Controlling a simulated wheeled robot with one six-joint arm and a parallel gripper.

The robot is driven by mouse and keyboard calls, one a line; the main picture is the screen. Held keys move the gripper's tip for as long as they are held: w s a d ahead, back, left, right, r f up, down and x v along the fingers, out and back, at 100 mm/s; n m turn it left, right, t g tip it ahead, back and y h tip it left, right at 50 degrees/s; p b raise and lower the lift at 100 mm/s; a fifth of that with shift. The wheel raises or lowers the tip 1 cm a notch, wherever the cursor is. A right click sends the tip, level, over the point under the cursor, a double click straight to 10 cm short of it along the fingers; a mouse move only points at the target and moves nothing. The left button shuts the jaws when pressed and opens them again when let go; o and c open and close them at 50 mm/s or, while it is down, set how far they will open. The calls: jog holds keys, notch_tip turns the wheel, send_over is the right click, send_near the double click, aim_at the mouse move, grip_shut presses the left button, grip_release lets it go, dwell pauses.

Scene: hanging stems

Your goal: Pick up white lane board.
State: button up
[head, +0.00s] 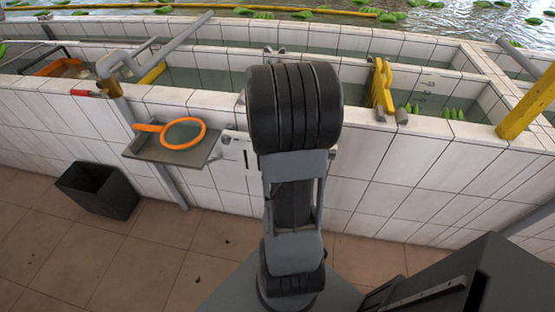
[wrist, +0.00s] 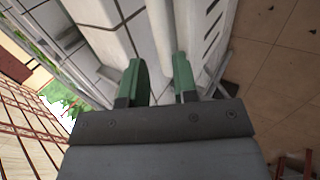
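A white board with dark slots, which looks like the white lane board (head: 236,152), is against the tiled wall in the head view. My arm hides most of it. In the wrist view, a white slotted panel (wrist: 192,30) runs up from behind the right finger, and it appears to be the same board. My gripper (wrist: 161,72) has two green fingers set apart, with a visible gap between them. I see nothing held in the gap. The gripper is hidden behind my arm in the head view.
A grey shelf (head: 150,150) holds an orange-rimmed net (head: 183,134) left of the board. A black bin (head: 98,190) stands on the floor below. A yellow piece (head: 381,85) sits on the tank wall at right. The tiled floor (head: 190,265) is mostly clear.

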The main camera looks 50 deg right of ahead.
jog(key=shift+b+x, duration=0.85)
jog(key=shift+x, duration=3.65)
jog(key=shift+a+f, duration=0.1)
jog(key=shift+a, duration=0.05)
jog(key=shift+c, duration=0.2)
grip_shut()
